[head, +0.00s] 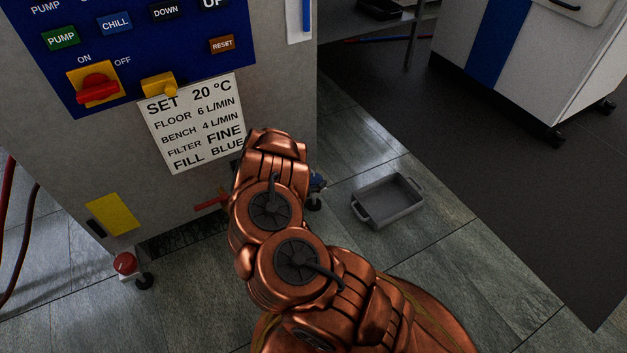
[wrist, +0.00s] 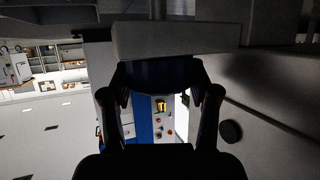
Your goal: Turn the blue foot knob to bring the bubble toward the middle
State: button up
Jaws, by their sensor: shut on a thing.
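The blue foot knob (head: 318,183) shows at the bottom right corner of the grey machine cabinet, partly hidden behind my copper arm. In the wrist view my gripper (wrist: 160,82) has its two fingers on either side of the dark blue knob (wrist: 157,71), shut on it. In the head view my arm hides the gripper. A red foot knob (head: 125,263) sits at the cabinet's other front corner, apart from my arm. I cannot make out the level or its bubble in either view.
The cabinet's blue control panel (head: 140,30) and white settings label (head: 195,122) are above. A red handle (head: 210,201) is left of my arm. A grey tray (head: 388,201) lies on the floor to the right. A white wheeled cabinet (head: 570,60) stands back right.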

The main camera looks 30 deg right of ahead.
jog(key=o, duration=1.2)
jog(key=shift+c, duration=0.2)
jog(key=v, duration=1.2)
